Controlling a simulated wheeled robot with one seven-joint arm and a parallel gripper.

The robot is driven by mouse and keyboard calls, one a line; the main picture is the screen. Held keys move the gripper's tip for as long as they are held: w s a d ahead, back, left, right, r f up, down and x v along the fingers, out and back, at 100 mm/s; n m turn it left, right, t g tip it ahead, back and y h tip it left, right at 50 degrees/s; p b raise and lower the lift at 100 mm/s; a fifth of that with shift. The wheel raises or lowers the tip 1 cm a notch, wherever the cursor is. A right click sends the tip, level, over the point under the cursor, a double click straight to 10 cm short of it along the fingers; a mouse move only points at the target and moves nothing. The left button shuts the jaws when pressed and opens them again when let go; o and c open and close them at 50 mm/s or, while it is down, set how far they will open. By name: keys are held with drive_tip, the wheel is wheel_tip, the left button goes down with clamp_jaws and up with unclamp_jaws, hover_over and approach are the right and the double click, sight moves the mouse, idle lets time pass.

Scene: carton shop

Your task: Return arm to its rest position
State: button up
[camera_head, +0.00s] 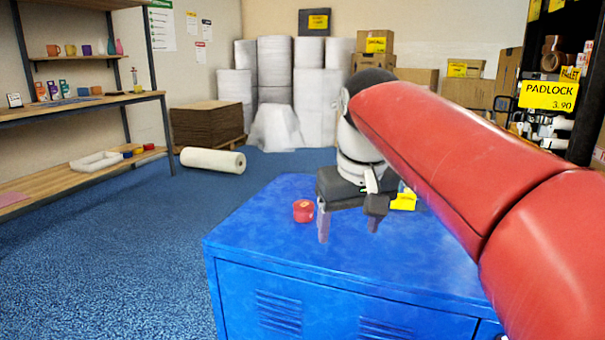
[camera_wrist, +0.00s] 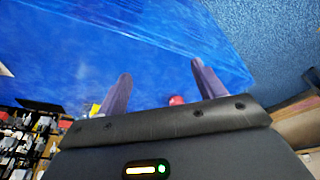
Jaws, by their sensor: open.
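My red and white arm reaches in from the right in the head view and ends in my gripper (camera_head: 349,228). The gripper is above the blue locker top (camera_head: 270,205), its two fingers apart and pointing down, with nothing between them. In the wrist view, the gripper (camera_wrist: 158,85) also shows its fingers apart over the blue surface. A small red round object (camera_head: 304,211) sits on the locker top, just left of the gripper. It shows partly in the wrist view (camera_wrist: 177,101) near one finger, apart from the grip.
A yellow label (camera_head: 404,201) is behind the gripper on the locker. Wooden shelves (camera_head: 80,101) stand at left, with a white roll (camera_head: 212,160) on the floor nearby. A dark rack (camera_head: 582,140) with a padlock price sign (camera_head: 548,95) is at right. Blue floor at left is clear.

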drive_tip(key=s+d+f+m+t, duration=0.1)
drive_tip(key=s+d+f, duration=0.3)
drive_tip(key=s+f, duration=0.4)
drive_tip(key=s+d+f+m+t, duration=0.1)
drive_tip(key=s+d+f, duration=0.3)
drive_tip(key=s+f, duration=0.5)
drive_tip(key=shift+f+m, duration=0.2)
drive_tip(key=shift+m, duration=0.4)
